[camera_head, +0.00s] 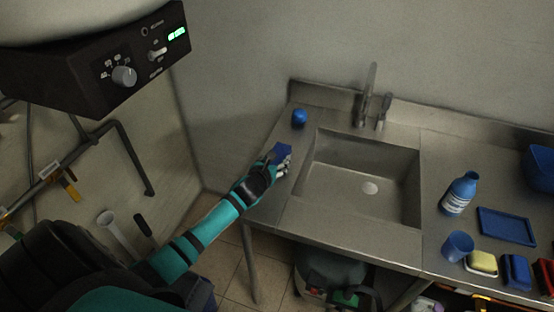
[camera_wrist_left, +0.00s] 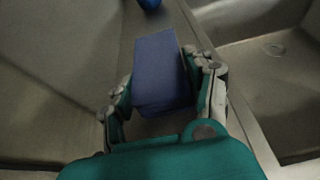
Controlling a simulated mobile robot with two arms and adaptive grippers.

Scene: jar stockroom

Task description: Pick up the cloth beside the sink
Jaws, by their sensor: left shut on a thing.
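The blue cloth (camera_head: 278,152) is a folded block on the metal counter strip left of the sink (camera_head: 365,185). My left gripper (camera_head: 284,164) reaches in from the left and is shut on it. In the left wrist view the blue cloth (camera_wrist_left: 160,72) stands between the two fingers of my left gripper (camera_wrist_left: 164,88), with its far part sticking out beyond them. The fingers hide parts of its sides. I cannot tell whether the cloth touches the counter or is just above it. My right gripper is not in view.
A small blue object (camera_head: 299,118) stands behind the cloth near the back rim. A tap (camera_head: 368,95) rises behind the sink. Right of the sink are a blue bottle (camera_head: 460,193), a blue cup (camera_head: 457,246), a blue tray (camera_head: 507,226) and a yellow sponge (camera_head: 482,261).

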